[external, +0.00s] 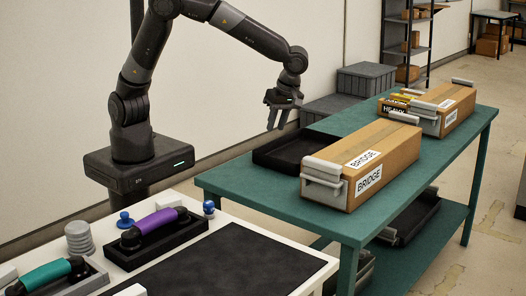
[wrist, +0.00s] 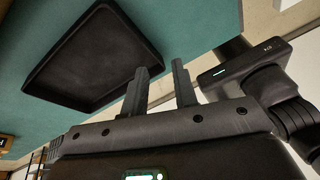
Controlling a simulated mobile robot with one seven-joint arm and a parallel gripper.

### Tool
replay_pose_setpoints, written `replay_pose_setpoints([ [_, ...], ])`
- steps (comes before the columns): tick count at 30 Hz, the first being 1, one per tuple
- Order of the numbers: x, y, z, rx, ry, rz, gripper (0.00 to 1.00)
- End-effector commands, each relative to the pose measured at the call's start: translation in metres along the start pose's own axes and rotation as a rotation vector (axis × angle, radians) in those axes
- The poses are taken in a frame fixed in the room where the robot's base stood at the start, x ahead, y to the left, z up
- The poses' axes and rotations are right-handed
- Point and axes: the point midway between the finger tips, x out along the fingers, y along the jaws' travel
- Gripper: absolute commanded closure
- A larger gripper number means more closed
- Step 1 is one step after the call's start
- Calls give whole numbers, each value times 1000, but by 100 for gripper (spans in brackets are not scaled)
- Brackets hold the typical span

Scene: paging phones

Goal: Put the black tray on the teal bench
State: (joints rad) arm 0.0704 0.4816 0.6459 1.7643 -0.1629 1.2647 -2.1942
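The black tray (external: 278,158) lies flat on the teal bench (external: 250,195), near its back edge and left of a cardboard box. In the wrist view the empty tray (wrist: 95,55) rests on the teal top (wrist: 190,25). My gripper (external: 278,124) hangs above the tray in the external view, fingers pointing down. In the wrist view my gripper (wrist: 160,85) has its two fingers apart with nothing between them. The fingers appear clear of the tray; the exact gap is hard to tell.
A BRIDGE box (external: 385,160) with grey handles stands beside the tray. A second box (external: 445,108) and a HEAVY item (external: 397,106) are farther back. Another dark tray (external: 412,218) lies on the lower shelf. A white table (external: 300,255) with purple (external: 155,230) and teal (external: 45,277) handsets is in front.

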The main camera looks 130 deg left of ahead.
Motion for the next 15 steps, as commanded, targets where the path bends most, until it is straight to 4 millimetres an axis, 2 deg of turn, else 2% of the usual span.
replay_pose_setpoints([
  [1,-10,-13,-4,100,-40,1,74],
  [8,-41,-71,-23,620,-178,68,74],
  [15,-66,-133,-50,1164,-267,230,74],
])
